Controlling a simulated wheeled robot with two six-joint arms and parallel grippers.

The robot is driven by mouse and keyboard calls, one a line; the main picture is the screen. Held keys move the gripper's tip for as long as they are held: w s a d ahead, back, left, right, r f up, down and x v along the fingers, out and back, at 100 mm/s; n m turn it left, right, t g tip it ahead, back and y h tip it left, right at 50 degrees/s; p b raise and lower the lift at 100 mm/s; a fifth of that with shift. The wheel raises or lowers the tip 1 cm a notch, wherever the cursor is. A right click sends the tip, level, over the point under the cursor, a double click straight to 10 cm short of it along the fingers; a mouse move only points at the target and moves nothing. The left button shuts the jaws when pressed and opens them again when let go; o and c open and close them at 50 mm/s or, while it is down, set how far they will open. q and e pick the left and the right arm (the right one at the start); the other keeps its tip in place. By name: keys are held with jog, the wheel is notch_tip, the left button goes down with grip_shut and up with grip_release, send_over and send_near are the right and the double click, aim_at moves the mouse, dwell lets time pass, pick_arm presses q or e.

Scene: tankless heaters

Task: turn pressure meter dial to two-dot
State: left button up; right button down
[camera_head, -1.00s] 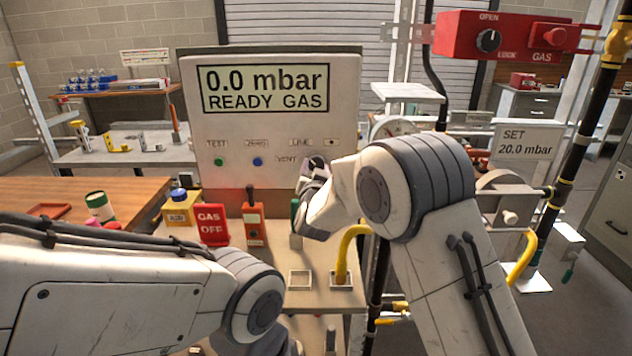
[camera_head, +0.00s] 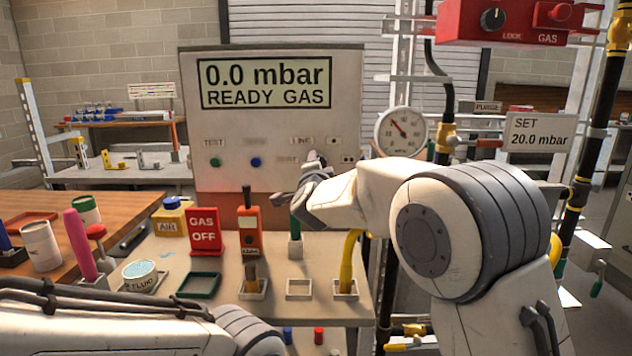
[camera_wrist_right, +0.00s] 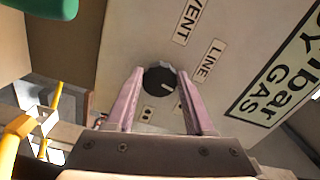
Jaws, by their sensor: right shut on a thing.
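The pressure meter (camera_head: 270,125) is a pale upright panel whose screen (camera_head: 266,83) reads "0.0 mbar READY GAS". Its dark round dial (camera_wrist_right: 158,80) shows in the right wrist view, between the pink fingers of my right gripper (camera_wrist_right: 161,73), which is shut on it. The dial's white mark points towards the one-dot label (camera_wrist_right: 168,103). The two-dot label (camera_wrist_right: 147,113) is beside that, and the LINE label (camera_wrist_right: 213,60) is on the other side. In the head view my right gripper (camera_head: 316,164) is at the panel and mostly hides the dial. My left gripper is out of view.
A round gauge (camera_head: 401,131) and black-and-yellow pipes stand right of the panel. A red box (camera_head: 505,22) hangs above them. The bench below holds a "GAS OFF" sign (camera_head: 204,231), an orange tester (camera_head: 249,230), a yellow hose (camera_head: 348,262) and small holders.

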jog(key=shift+d+r+m+b, duration=0.1)
jog(key=shift+m+b, duration=1.95)
jog(key=shift+m, duration=0.8)
jog(key=shift+d+r+m+b, duration=0.1)
jog(key=shift+m+b, duration=1.95)
jog(key=shift+m, duration=0.8)
jog(key=shift+c, duration=1.3)
grip_release()
jog(key=shift+a, duration=0.1)
